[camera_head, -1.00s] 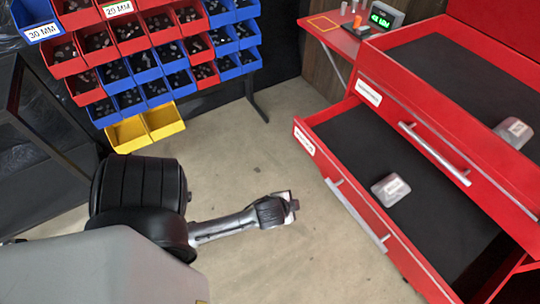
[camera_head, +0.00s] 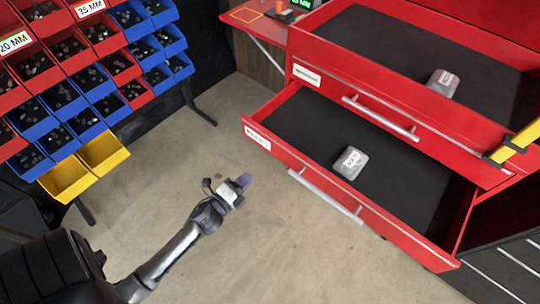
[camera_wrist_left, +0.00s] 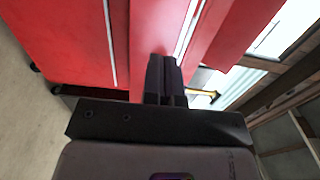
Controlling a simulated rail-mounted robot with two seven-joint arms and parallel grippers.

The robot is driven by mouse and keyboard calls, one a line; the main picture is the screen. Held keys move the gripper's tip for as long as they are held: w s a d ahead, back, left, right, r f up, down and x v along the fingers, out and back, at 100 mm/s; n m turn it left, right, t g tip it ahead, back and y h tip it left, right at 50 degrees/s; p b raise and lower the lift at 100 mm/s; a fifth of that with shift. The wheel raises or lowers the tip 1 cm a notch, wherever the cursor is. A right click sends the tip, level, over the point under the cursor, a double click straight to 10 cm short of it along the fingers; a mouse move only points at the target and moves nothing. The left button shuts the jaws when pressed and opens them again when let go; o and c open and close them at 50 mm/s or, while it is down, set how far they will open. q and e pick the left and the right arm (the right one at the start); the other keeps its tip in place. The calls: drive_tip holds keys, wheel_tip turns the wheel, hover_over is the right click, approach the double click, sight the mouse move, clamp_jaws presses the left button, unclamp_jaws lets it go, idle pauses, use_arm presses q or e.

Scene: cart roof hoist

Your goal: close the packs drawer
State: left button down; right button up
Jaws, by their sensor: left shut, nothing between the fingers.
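The red cabinet's lower drawer (camera_head: 270,143) is pulled out, with a black lining and a grey pack (camera_head: 350,162) lying in it. Its long silver handle (camera_head: 325,195) runs along the front. Labels are too small to read, so I cannot tell which drawer is the packs drawer. Above it is another red open-topped drawer (camera_head: 380,75), with a silver handle (camera_head: 380,118) and a grey pack (camera_head: 442,83). My left gripper (camera_head: 242,182) is shut and empty, left of the lower drawer's front and apart from its handle. Its black fingers (camera_wrist_left: 163,75) point at red panels in the left wrist view. My right gripper is out of view.
A rack of red and blue bins (camera_head: 85,75) with two yellow bins (camera_head: 85,170) stands at the left. A small red side shelf (camera_head: 260,22) adjoins the cabinet. A yellow bar (camera_head: 517,141) is at the right. Bare floor (camera_head: 220,245) lies between rack and drawers.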

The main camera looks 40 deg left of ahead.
sight(275, 150)
use_arm(q)
drive_tip(key=w+b, duration=0.1)
drive_tip(key=w, duration=0.6)
drive_tip(key=w+b, duration=0.1)
drive_tip(key=w, duration=0.2)
drive_tip(key=shift+w+a+f+b, duration=0.1)
drive_tip(key=shift+w+a+b, duration=0.05)
drive_tip(key=shift+a+b, duration=0.2)
drive_tip(key=shift+w, duration=0.95)
drive_tip(key=shift+a, duration=0.1)
